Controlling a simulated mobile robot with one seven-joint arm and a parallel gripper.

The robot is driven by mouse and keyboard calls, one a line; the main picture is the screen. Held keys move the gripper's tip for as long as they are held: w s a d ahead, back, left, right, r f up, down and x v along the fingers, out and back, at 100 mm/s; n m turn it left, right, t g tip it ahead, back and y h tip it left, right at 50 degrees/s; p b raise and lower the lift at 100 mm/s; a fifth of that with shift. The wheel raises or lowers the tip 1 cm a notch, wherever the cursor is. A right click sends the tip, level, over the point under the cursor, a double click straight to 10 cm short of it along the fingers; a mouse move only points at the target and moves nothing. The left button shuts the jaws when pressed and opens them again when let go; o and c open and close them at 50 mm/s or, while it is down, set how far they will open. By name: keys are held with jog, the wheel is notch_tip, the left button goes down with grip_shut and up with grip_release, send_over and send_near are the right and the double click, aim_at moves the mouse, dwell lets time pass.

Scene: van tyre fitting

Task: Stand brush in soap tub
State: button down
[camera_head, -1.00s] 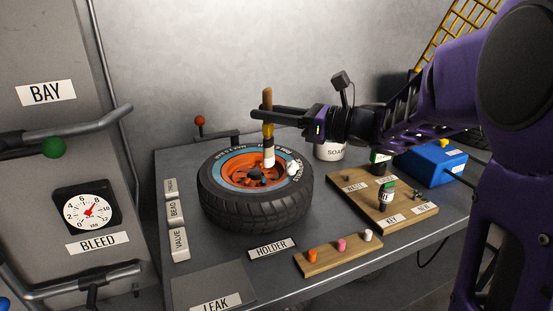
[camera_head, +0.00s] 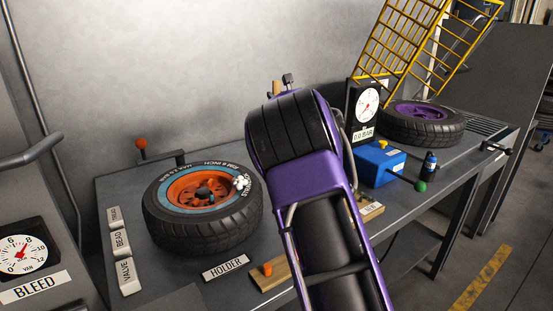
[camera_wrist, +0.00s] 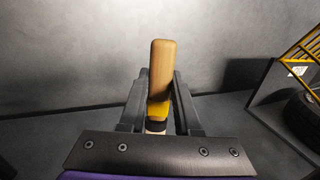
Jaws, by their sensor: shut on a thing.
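The brush has a wooden handle and a yellow band. In the wrist view the brush (camera_wrist: 161,68) stands upright between the two dark fingers of my gripper (camera_wrist: 158,92), which is shut on it. Its lower end is hidden by the gripper.
A tyre with an orange rim (camera_head: 203,203) lies on the bench at left. A blue box (camera_head: 378,163), a dark bottle (camera_head: 429,163), a gauge (camera_head: 366,103) and a tyre with a purple rim (camera_head: 421,122) stand at right. A yellow rack (camera_head: 420,45) rises behind.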

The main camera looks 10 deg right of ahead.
jog(key=shift+w+f+m+h, duration=0.2)
jog(key=shift+w+m+h, duration=0.1)
jog(key=shift+w+h, duration=0.3)
notch_tip(320, 180, down, 10)
jog(key=shift+w+d+r+b, duration=0.1)
jog(key=shift+d+r+b, duration=0.05)
jog(key=shift+b, duration=0.45)
jog(key=c, duration=0.6)
grip_release()
jog(key=s, duration=1.2)
jog(key=shift+d, duration=0.3)
